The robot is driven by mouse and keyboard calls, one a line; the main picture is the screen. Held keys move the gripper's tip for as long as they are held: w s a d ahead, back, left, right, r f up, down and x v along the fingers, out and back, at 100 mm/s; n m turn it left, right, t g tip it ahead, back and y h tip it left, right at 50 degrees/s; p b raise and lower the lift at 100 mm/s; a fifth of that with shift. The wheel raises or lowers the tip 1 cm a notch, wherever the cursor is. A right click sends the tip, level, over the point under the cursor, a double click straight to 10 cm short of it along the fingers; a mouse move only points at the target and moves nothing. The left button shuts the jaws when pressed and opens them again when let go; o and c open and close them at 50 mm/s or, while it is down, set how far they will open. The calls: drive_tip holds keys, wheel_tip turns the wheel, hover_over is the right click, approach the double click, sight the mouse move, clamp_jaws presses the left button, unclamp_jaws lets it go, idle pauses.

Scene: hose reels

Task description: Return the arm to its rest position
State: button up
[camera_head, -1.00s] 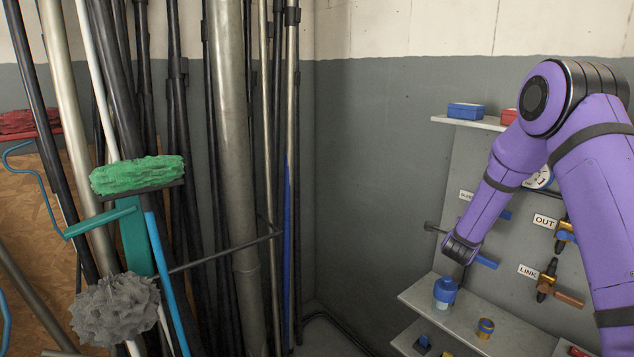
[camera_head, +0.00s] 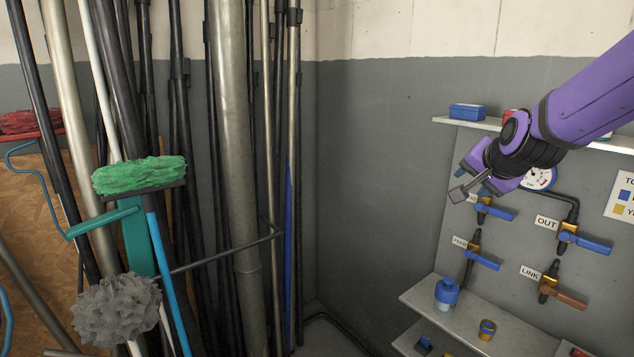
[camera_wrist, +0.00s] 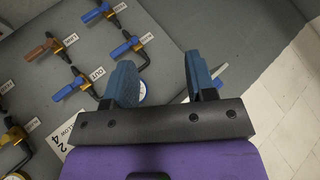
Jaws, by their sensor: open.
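My purple arm (camera_head: 590,98) comes in from the right edge of the head view. My gripper (camera_head: 466,186) is up in front of the valve panel (camera_head: 455,150), near its upper left part. In the wrist view my gripper (camera_wrist: 162,80) shows two blue fingers spread apart with nothing between them. The gripper partly covers a label and a valve at the panel's upper left. From the head view I cannot tell how far it is from the panel.
Valves with blue handles (camera_head: 592,244) and a brown-handled LINK valve (camera_head: 570,299) stick out of the panel. A shelf (camera_head: 520,330) below holds a blue-capped jar (camera_head: 446,293). Poles and mops (camera_head: 138,175) crowd the left. The corner wall (camera_head: 370,200) between is clear.

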drive_tip(key=s+a+r+n+g, duration=0.1)
drive_tip(key=s+n+g, duration=0.3)
drive_tip(key=s, duration=2.4)
drive_tip(key=r+n, duration=0.1)
drive_tip(key=n, duration=0.3)
drive_tip(key=shift+a+n+g, duration=0.2)
drive_tip(key=shift+n+g, duration=0.1)
drive_tip(key=shift+n, duration=0.1)
drive_tip(key=shift+s+d+f, duration=0.1)
drive_tip(key=shift+s+f, duration=0.05)
drive_tip(key=shift+s, duration=0.5)
drive_tip(key=shift+c, duration=0.2)
